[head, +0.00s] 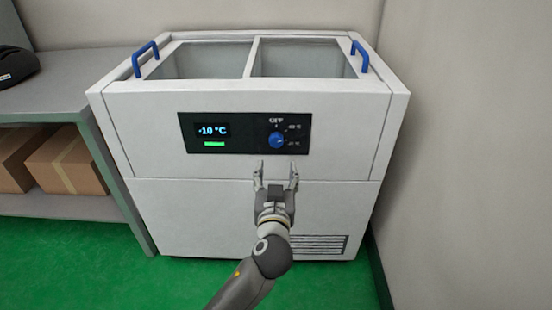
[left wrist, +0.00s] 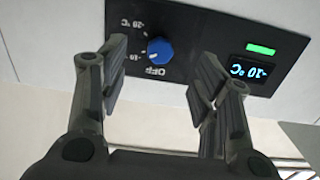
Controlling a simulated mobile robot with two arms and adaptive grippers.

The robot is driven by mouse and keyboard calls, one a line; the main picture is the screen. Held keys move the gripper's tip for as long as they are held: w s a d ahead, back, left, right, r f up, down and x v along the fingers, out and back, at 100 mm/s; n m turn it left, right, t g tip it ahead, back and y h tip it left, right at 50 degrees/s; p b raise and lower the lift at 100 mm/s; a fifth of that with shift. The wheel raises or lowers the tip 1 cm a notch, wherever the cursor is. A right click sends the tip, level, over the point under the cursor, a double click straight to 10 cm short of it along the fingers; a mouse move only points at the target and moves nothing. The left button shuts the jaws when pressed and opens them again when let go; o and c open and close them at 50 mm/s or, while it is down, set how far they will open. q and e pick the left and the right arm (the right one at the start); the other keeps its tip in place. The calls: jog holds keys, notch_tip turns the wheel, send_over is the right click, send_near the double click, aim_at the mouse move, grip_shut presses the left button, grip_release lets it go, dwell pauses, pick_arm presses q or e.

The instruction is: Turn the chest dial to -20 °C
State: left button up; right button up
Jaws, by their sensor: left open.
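The white chest (head: 160,205) stands ahead with a dark control panel (head: 245,148) on its front. The blue dial (head: 277,140) is on the panel's right part, with OFF and temperature marks around it. The display (head: 212,131) on the left reads -10 °C above a green light. My left gripper (head: 277,169) is open and empty, just below the dial. In the left wrist view the panel is upside down; the dial (left wrist: 159,51) lies beyond and between the open fingers (left wrist: 160,80), not touched. My right gripper is not in view.
The chest has two glass lids with blue handles (head: 146,58) on top. A grey shelf (head: 75,95) with cardboard boxes (head: 72,165) stands close on the left. A wall (head: 465,160) is close on the right. Green floor shows in front.

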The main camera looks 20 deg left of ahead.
aim_at(276, 143)
pick_arm(q)
jog(key=x, duration=0.3)
jog(key=r+x, duration=0.1)
jog(key=x, duration=0.2)
jog(key=b+x, duration=0.1)
jog(key=x, duration=0.2)
jog(key=shift+a+r, duration=0.25)
jog(key=shift+r, duration=0.05)
jog(key=shift+w+a, duration=0.15)
jog(key=shift+w, duration=0.55)
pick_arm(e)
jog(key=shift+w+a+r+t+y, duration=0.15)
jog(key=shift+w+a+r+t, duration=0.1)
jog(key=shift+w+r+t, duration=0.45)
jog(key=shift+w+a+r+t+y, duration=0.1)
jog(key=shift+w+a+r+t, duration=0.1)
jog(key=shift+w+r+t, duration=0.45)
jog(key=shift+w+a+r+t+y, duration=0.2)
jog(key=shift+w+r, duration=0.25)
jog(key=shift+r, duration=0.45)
pick_arm(q)
jog(key=shift+c, duration=0.3)
jog(key=c, duration=1)
